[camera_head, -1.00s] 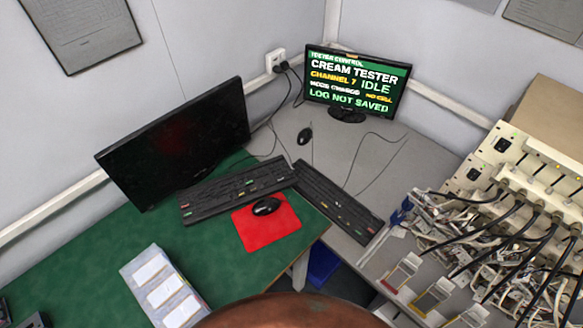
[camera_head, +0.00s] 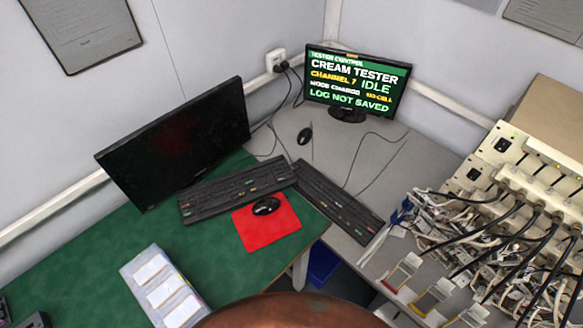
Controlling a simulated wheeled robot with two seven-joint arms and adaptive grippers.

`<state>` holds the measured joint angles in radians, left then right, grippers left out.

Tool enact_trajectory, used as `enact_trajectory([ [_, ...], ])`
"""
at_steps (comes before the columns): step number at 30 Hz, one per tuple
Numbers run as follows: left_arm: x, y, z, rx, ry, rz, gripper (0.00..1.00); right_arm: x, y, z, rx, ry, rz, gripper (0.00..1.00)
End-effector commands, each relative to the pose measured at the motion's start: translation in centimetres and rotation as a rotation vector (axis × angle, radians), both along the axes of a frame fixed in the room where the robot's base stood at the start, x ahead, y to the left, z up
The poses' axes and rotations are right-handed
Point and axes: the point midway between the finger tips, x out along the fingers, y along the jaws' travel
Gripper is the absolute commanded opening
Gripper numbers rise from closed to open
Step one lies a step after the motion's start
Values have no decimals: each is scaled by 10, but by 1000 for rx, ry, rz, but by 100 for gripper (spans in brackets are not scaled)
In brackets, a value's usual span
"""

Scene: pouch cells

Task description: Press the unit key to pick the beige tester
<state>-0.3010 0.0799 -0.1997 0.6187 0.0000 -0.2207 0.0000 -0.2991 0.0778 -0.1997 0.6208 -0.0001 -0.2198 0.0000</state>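The lit monitor (camera_head: 357,82) at the back reads TESTER CONTROL, CREAM TESTER, CHANNEL 7, IDLE, a mode line that seems to say CHARGE, NO CELL and LOG NOT SAVED. One black keyboard (camera_head: 338,200) with a few coloured keys lies on the grey desk below it. The key labels are too small to read. The beige tester (camera_head: 528,160) with many cables stands at the right. Neither of my grippers shows in the view.
A dark monitor (camera_head: 177,143) stands on the green desk (camera_head: 100,262). A black mouse (camera_head: 266,206) lies on a red mat (camera_head: 282,229), another mouse (camera_head: 305,135) on the grey desk (camera_head: 385,160). A tray (camera_head: 148,258) with pale pouches lies in front. Clipped leads (camera_head: 433,296) hang at lower right.

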Motion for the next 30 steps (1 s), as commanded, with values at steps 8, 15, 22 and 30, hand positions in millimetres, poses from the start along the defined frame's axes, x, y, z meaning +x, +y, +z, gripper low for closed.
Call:
enact_trajectory([
  [8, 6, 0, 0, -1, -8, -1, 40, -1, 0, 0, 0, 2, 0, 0],
  [15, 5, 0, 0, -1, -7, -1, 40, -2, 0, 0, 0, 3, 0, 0],
  [22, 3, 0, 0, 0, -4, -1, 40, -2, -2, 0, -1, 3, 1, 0],
  [30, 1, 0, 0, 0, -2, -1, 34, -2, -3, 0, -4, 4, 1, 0],
])
